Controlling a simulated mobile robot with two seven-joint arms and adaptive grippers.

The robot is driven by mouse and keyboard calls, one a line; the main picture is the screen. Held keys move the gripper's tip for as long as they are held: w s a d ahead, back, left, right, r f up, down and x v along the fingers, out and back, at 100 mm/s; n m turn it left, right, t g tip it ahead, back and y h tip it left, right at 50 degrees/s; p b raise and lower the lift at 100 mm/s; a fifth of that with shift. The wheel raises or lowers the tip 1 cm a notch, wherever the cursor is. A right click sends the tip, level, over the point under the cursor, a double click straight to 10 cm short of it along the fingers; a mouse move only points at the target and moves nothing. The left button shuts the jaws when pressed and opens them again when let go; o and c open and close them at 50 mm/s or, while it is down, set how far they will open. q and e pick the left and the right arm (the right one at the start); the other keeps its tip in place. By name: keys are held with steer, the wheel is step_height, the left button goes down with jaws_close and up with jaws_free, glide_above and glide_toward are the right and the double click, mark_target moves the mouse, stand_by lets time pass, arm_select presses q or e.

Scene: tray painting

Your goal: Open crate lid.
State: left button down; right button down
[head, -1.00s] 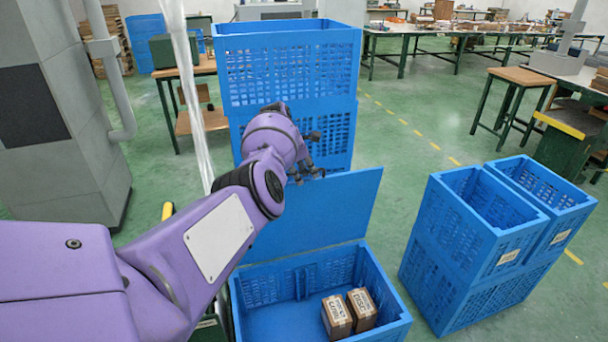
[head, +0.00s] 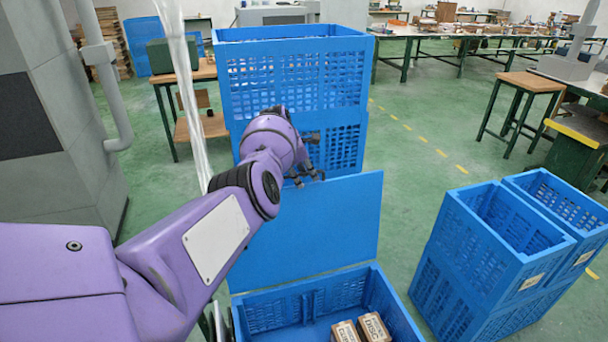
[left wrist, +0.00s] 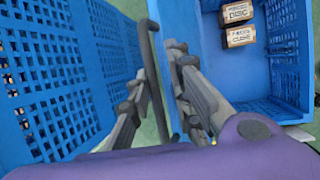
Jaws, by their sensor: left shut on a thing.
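The blue crate (head: 408,319) stands at the bottom centre of the head view, with its top open and two small labelled cartons (head: 345,331) inside. Its flat blue lid (head: 330,230) stands raised, roughly upright, along the crate's far edge. My left gripper (head: 310,176) is at the lid's top edge and is shut on the lid. In the left wrist view its fingers (left wrist: 166,65) lie on both sides of a thin edge, and the open crate with the cartons (left wrist: 238,25) is to their right. My right gripper is not in view.
A tall stack of blue perforated crates (head: 290,85) stands close behind the lid and the left gripper. More blue crates (head: 500,250) stand at the right, with green floor between them and the open crate. A grey column (head: 60,150) is at the left.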

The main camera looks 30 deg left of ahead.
arm_select(q)
steer(key=shift+f, duration=0.3)
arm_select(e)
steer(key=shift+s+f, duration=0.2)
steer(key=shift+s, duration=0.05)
arm_select(q)
steer(key=c, duration=1.9)
jaws_free()
steer(key=shift+o, duration=0.2)
steer(key=shift+r, duration=0.25)
steer(key=v, duration=1.1)
steer(key=shift+r, duration=0.3)
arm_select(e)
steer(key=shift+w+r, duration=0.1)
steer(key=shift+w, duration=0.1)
